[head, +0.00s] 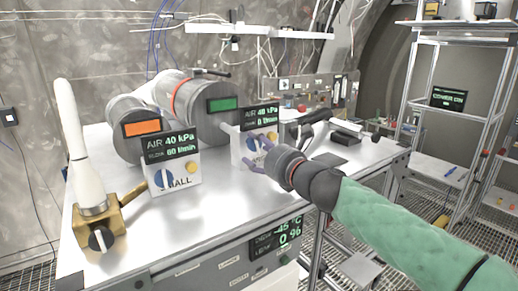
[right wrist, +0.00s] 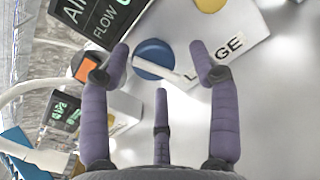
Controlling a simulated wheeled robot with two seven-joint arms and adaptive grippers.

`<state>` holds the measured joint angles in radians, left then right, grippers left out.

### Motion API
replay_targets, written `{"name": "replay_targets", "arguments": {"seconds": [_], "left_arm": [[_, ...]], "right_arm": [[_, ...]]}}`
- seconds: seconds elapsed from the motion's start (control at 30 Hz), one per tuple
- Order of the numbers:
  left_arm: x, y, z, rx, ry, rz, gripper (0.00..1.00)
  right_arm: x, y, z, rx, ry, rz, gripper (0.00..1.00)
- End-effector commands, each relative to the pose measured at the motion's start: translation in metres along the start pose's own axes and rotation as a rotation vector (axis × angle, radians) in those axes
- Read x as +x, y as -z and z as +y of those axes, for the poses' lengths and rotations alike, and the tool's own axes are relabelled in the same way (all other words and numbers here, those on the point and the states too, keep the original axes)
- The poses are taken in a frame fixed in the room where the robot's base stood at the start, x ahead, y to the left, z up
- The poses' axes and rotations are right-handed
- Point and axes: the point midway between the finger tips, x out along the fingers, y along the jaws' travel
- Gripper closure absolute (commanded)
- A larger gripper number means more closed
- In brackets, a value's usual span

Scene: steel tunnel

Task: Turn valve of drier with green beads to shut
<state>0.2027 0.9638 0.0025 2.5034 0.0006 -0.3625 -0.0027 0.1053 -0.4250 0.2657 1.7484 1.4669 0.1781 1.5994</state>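The drier with the green bead window (head: 223,104) is the rear grey cylinder with a red ring. In front of it stands a white box marked LARGE (right wrist: 237,45), with a blue round valve (right wrist: 153,58) whose white pointer runs to the lower right, toward the lettering. The valve also shows in the head view (head: 252,144), partly behind my fingers. My right gripper (head: 258,154), with purple fingers, is open at this box. In the right wrist view my right gripper (right wrist: 160,65) has its fingers spread around the valve; I cannot tell whether they touch. My left gripper is out of view.
A second drier has an orange window (head: 142,128) and a box marked SMALL (head: 173,172) with its own blue valve. A brass fitting (head: 105,225) with a white hose stands front left. The LARGE box's display (head: 261,115) reads 40 kPa and 0 l/min. Bare steel bench lies in front.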

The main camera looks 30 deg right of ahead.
Motion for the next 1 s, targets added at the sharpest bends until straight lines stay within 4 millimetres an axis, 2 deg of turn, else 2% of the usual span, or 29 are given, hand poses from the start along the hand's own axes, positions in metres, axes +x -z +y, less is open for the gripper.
{"name": "replay_targets", "arguments": {"seconds": [0.27,0.37,0.73,1.0], "left_arm": [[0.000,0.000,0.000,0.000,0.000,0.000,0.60],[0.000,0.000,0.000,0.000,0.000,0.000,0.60],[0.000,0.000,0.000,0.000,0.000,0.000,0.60],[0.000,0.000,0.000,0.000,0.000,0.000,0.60]], "right_arm": [[-0.009,-0.005,0.000,-0.001,0.000,-0.008,0.39],[-0.023,-0.005,0.000,-0.002,0.000,-0.010,0.39],[-0.093,-0.002,-0.001,-0.003,0.003,-0.006,0.39],[-0.118,-0.001,-0.001,-0.001,0.001,-0.002,0.39]]}}
